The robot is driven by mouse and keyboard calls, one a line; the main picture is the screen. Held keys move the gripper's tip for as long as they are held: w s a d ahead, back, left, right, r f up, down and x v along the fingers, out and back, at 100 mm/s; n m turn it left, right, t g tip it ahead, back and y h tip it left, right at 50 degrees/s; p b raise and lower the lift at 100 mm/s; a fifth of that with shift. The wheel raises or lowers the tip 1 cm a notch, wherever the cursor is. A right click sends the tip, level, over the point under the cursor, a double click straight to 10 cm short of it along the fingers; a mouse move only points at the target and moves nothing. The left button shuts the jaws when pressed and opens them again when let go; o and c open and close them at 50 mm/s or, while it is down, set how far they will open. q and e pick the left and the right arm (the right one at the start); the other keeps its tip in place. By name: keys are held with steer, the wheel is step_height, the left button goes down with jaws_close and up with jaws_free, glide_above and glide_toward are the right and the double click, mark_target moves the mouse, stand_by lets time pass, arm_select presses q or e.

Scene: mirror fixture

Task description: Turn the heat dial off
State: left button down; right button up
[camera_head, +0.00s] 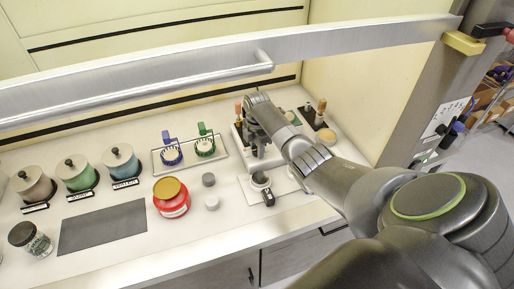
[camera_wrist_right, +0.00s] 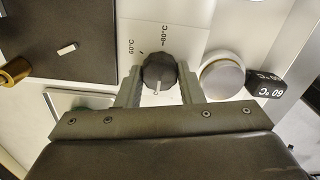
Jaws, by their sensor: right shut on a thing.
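The heat dial (camera_wrist_right: 159,72) is a dark, ribbed knob with a white pointer line, on a pale panel with printed temperature marks. In the wrist view its pointer line runs toward the bottom of the picture, between my fingers. My right gripper (camera_wrist_right: 160,86) is shut on the dial, one finger on each side. In the head view my right gripper (camera_head: 258,150) reaches down at the device at the back right of the bench, and the arm and gripper hide the dial there. My left gripper is not in view.
A round silver-topped piece (camera_wrist_right: 222,77) and a black block marked 60 °C (camera_wrist_right: 265,84) sit close beside the dial. A red jar (camera_head: 171,204), lidded pots and a rack with blue and green items stand left. A metal bar (camera_head: 150,80) crosses above the bench.

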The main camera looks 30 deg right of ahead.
steer(key=o, duration=1)
steer(key=shift+r, duration=0.1)
step_height(320, 180, up, 17)
steer(key=p, duration=0.1)
steer(key=shift+r, duration=0.15)
